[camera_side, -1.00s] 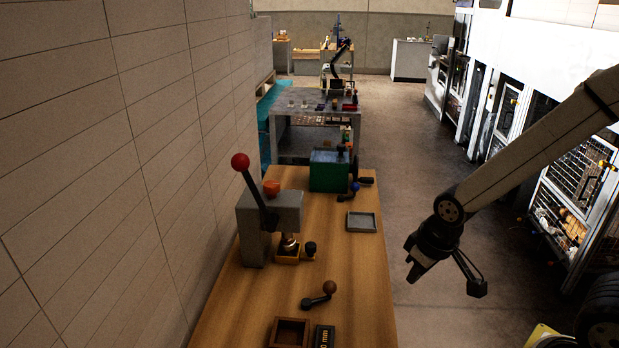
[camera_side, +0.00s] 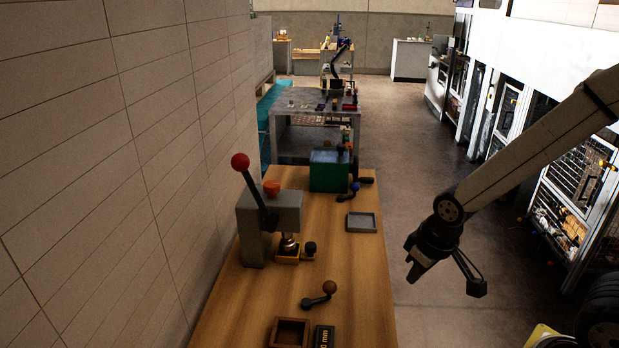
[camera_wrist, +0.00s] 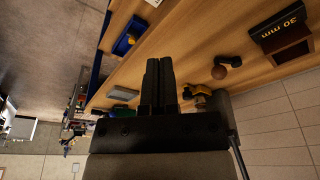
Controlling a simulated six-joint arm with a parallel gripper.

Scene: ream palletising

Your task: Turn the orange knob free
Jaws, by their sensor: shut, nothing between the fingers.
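The orange knob (camera_side: 272,187) sits on top of the grey press body (camera_side: 256,222) on the wooden bench, near the wall. A black lever (camera_side: 256,195) with a red ball end (camera_side: 240,161) rises beside it on the press. My gripper (camera_side: 414,274) is shut and empty, held out over the floor to the right of the bench, well apart from the knob. In the wrist view my gripper's two dark fingers (camera_wrist: 159,68) lie side by side. I cannot make out the orange knob in the wrist view.
On the bench are a grey tray (camera_side: 376,222), a green box (camera_side: 324,172), a crank with a brown ball (camera_side: 329,287), a brown wooden box (camera_side: 275,333) and a black "mm" block (camera_side: 324,337). The bench (camera_side: 353,268) is clear between them. The tiled wall (camera_side: 130,170) borders it.

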